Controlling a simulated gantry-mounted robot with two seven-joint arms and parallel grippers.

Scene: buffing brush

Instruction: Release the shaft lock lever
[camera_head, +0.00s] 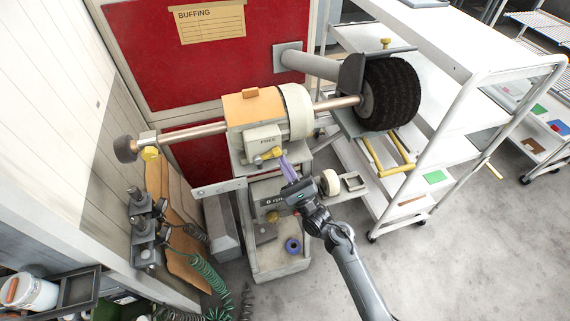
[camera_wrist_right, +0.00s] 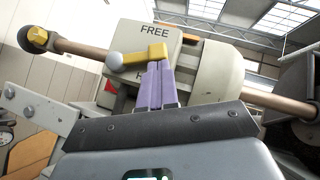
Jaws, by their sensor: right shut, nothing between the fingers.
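The shaft lock lever (camera_head: 269,155) is a short yellow handle on the front of the grey lock housing (camera_head: 262,137), below the word FREE. In the right wrist view the yellow lever (camera_wrist_right: 146,54) lies roughly sideways, with a pale grey ball knob (camera_wrist_right: 115,61) at its left end. My right gripper (camera_head: 284,158) is shut and empty, its purple fingers pointing up at the lever. In the right wrist view its fingertips (camera_wrist_right: 158,66) overlap the lever's right end; I cannot tell whether they touch. The fingers hide part of the housing's lower label. My left gripper is out of view.
A long shaft (camera_head: 190,134) runs through the machine to a dark round brush (camera_head: 390,94) at the right. A white shelf cart (camera_head: 440,130) stands behind and right. A small round wheel-like part (camera_head: 330,182) is close beside my right gripper. Floor at the lower right is clear.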

